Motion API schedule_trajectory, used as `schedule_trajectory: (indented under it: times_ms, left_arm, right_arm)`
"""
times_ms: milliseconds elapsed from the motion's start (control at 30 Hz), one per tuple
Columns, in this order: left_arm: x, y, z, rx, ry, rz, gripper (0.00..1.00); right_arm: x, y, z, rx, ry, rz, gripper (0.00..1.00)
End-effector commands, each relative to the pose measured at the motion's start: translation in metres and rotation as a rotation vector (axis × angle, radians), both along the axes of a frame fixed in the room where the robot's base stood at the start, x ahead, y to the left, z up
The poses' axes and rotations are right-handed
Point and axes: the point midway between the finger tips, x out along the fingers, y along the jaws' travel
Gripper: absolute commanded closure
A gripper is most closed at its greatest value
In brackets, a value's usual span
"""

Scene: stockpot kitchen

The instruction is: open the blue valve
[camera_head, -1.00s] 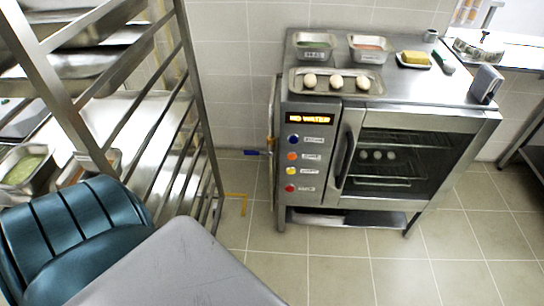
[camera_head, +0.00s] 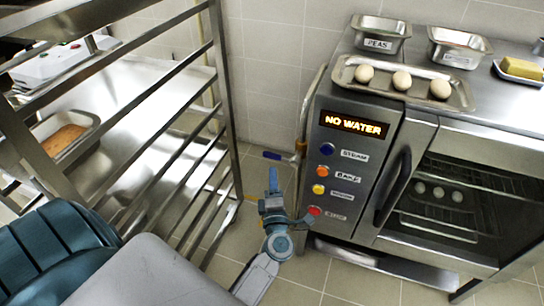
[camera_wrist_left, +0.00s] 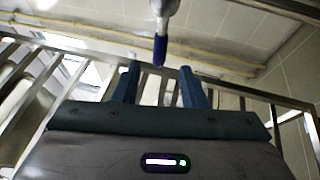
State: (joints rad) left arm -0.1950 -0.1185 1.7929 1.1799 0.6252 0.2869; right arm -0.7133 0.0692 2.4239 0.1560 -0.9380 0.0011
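The blue valve (camera_head: 272,155) is a small blue lever on a pipe at the left side of the oven, by the tiled wall. The lever points left, away from the pipe. In the left wrist view the blue lever (camera_wrist_left: 160,50) hangs ahead of the gripper, between the lines of the two fingers. My left gripper (camera_head: 272,178) is just below the lever in the head view, fingers pointing up at it. In the left wrist view its fingers (camera_wrist_left: 159,75) are apart, with nothing held between them. My right gripper is in neither view.
The oven (camera_head: 340,185) stands right of the valve; its display reads "NO WATER". A metal rack (camera_head: 222,90) stands close on the left, leaving a narrow gap. A tray (camera_head: 345,75) with several pale round pieces and containers sit on the oven.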

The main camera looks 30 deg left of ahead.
Motion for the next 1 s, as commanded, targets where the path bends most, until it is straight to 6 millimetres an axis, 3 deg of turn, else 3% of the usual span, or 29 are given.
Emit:
schedule_trajectory:
  times_ms: [533,1000]
  left_arm:
    - [0.071,0.052,0.018,0.003,-0.002,0.000,0.62]
    - [0.083,0.061,0.020,0.001,0.000,0.000,0.62]
  right_arm:
    - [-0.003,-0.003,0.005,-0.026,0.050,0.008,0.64]
    - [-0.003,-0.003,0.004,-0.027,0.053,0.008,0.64]
